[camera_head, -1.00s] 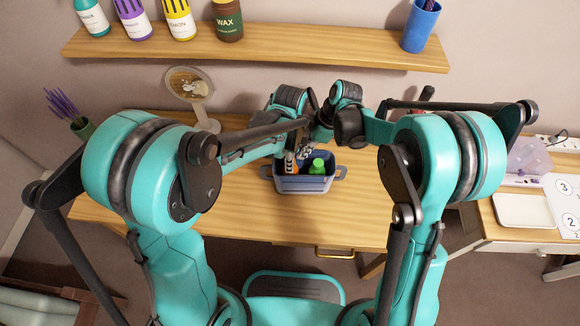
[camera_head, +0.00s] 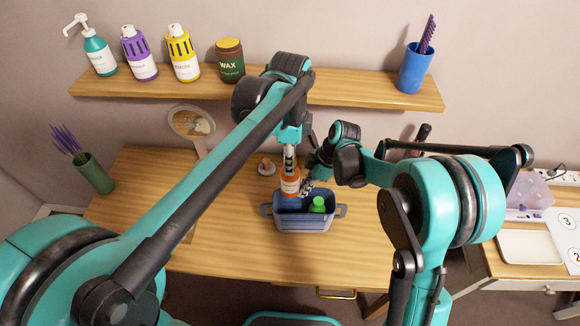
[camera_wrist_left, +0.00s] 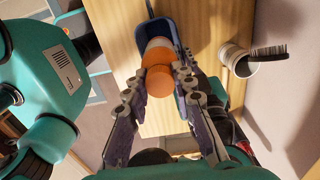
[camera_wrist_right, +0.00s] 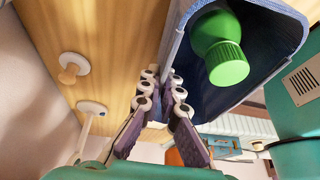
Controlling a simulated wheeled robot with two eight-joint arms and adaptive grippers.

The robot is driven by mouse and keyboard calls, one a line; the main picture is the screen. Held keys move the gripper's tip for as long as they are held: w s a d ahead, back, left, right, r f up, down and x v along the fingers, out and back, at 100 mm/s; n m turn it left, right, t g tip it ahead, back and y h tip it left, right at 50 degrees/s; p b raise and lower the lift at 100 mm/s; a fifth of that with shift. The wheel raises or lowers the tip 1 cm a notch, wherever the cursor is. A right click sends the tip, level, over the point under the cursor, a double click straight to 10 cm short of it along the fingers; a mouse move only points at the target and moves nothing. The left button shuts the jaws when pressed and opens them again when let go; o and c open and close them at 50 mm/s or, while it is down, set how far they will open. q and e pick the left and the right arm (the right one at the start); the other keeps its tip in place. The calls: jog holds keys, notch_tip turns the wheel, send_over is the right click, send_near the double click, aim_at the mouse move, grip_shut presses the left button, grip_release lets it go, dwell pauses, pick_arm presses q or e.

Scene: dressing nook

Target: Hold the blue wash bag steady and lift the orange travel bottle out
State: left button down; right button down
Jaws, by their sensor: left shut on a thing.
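The blue wash bag (camera_head: 290,222) stands open on the wooden table. A bottle with a green cap (camera_head: 317,205) is inside; it fills much of the right wrist view (camera_wrist_right: 225,50). My left gripper (camera_head: 290,168) is shut on the orange travel bottle (camera_head: 290,186), which has a white label band, and holds it upright over the bag's left part. Its lower end is at or just above the rim; its orange cap faces the left wrist camera (camera_wrist_left: 159,80). My right gripper (camera_wrist_right: 163,82) has its fingers on either side of the bag's back wall, closed on it.
A hand mirror on a stand (camera_head: 192,126) and a small wooden-knobbed item (camera_head: 267,167) stand behind the bag. A green pot with purple stems (camera_head: 94,174) is at left. The shelf above holds several bottles and a blue cup (camera_head: 415,70). The table's left part is clear.

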jog(key=c, duration=1.6)
grip_release()
jog(key=shift+c, duration=0.2)
jog(key=v, duration=1.2)
